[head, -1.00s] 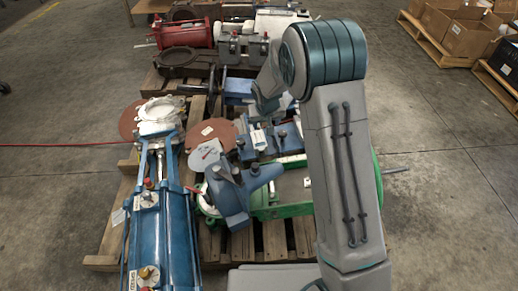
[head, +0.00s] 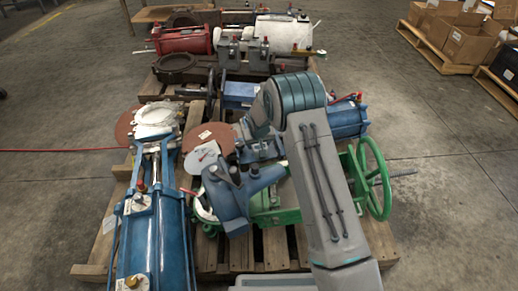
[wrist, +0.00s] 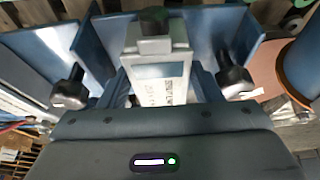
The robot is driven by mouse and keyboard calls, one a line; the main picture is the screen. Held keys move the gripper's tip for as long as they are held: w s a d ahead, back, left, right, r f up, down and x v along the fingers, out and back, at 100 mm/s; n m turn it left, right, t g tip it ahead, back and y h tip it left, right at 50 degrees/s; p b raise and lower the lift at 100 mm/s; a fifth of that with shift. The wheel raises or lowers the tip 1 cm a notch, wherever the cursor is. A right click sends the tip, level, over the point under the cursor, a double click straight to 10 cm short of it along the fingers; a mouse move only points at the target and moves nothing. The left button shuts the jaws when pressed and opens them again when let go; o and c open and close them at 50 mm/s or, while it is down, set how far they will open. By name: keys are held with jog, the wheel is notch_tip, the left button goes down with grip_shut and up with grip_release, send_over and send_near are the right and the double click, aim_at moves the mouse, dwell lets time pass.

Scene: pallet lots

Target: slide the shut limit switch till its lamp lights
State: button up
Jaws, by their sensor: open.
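In the wrist view, a pale box (wrist: 160,88) with a blue-grey panel and small print stands between my gripper's fingers. A dark block (wrist: 155,22) sits at its far end. I cannot tell surely which part is the shut limit switch, and I make out no lit lamp on it. My gripper (wrist: 152,82) is open, with a dark finger on each side of the box and a visible gap to it. The light at the bottom is on my gripper's own body. In the head view my arm hides much of this spot.
Blue plates (wrist: 235,45) rise on both sides of the box. A brown disc (head: 208,136), a blue cylinder (head: 158,240) and a green handwheel (head: 374,180) crowd the wooden pallet (head: 262,250). Red machinery (head: 183,40) lies further back.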

jog(key=shift+w+f, duration=0.3)
jog(key=shift+f, duration=0.35)
jog(key=c, duration=1.1)
jog(key=shift+d+r, duration=0.1)
jog(key=shift+d, duration=0.25)
jog(key=shift+w+d, duration=0.1)
jog(key=o, duration=1.1)
